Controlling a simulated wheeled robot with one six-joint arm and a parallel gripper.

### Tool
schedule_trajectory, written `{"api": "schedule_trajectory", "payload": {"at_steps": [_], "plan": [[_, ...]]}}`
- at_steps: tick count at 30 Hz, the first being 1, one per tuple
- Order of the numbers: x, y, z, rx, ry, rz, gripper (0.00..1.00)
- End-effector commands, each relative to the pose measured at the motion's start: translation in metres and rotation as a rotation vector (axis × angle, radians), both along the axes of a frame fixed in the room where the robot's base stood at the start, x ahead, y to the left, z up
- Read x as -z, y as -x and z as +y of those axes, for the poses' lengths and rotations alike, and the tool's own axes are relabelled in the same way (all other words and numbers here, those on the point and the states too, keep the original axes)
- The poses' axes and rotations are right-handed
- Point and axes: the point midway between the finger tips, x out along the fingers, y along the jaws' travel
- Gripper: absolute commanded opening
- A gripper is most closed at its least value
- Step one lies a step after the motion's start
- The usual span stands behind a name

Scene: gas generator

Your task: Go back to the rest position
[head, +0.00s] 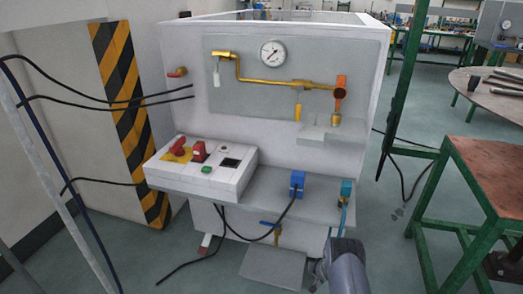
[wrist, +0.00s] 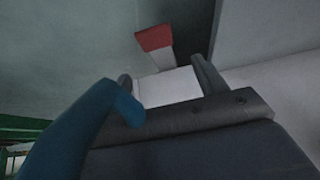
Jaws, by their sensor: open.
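The gas generator (head: 290,175) is a pale cabinet with a gauge, brass pipes and a front shelf. My arm rises from the bottom edge of the head view, in front of the cabinet's lower right. My gripper (head: 317,274) shows there only in small part, low by the cabinet base. In the wrist view my gripper (wrist: 163,76) has its two dark fingers apart, with a pale flat surface (wrist: 168,89) visible between them. I cannot tell whether they touch it. A blue curved piece (wrist: 85,130), perhaps a hose, crosses the lower left close to the camera.
A control box (head: 200,168) with red knobs sits on the shelf's left. Blue connectors (head: 297,184) stand farther right, one with a black cable. A green-legged table (head: 490,165) stands at right. Black cables lie on the floor. A red-ended piece (wrist: 155,38) lies beyond my fingers.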

Motion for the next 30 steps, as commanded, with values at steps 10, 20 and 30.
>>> {"api": "schedule_trajectory", "payload": {"at_steps": [10, 20, 30], "plan": [[0.017, -0.009, -0.003, 0.002, -0.001, -0.001, 0.67], [0.022, -0.013, -0.004, 0.001, 0.001, 0.000, 0.67], [0.022, -0.013, -0.004, 0.001, 0.001, 0.000, 0.67]]}}
